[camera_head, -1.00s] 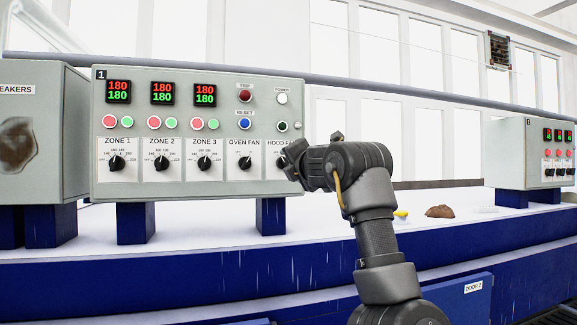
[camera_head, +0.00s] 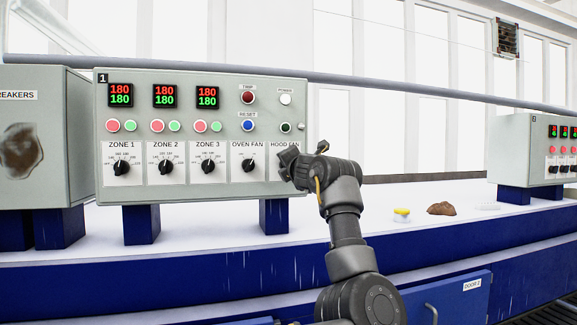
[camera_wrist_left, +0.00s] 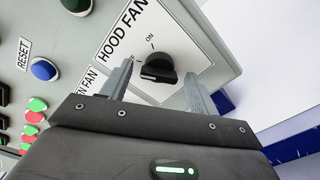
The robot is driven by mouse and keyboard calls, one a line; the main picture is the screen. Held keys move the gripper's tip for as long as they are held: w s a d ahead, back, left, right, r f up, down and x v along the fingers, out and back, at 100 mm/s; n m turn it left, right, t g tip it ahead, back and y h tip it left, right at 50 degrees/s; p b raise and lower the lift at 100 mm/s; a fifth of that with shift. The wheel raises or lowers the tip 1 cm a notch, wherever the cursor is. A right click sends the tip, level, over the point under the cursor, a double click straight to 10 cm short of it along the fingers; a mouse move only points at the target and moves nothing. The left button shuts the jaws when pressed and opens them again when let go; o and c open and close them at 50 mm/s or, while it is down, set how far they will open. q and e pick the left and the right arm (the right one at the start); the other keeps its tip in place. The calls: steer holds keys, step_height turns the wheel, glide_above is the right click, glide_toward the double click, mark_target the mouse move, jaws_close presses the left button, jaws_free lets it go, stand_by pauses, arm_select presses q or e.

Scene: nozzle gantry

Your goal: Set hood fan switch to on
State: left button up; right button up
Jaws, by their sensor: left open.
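The hood fan switch is a black knob (camera_wrist_left: 157,68) on a white HOOD FAN label (camera_wrist_left: 125,33) in the left wrist view. The ON mark is above the knob; the other mark, at its left, is partly hidden by a finger. The knob's bar lies roughly level across that picture. My left gripper (camera_wrist_left: 158,76) is open, with one finger on each side of the knob and visible gaps. Contact cannot be told. In the head view my left gripper (camera_head: 285,165) is in front of the HOOD FAN label and hides the knob. My right gripper is not in view.
The grey control panel (camera_head: 222,110) has an oven fan knob (camera_head: 249,165) just left of my gripper, plus zone knobs and buttons. A blue reset button (camera_wrist_left: 44,69) shows near the wrist.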

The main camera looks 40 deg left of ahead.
arm_select(q)
steer(key=shift+c, duration=0.4)
steer(key=shift+s, duration=0.1)
steer(key=c, duration=0.9)
steer(key=shift+m, duration=0.3)
steer(key=shift+r+m+p, duration=0.2)
steer(key=shift+m+p, duration=0.1)
steer(key=shift+m, duration=5.3)
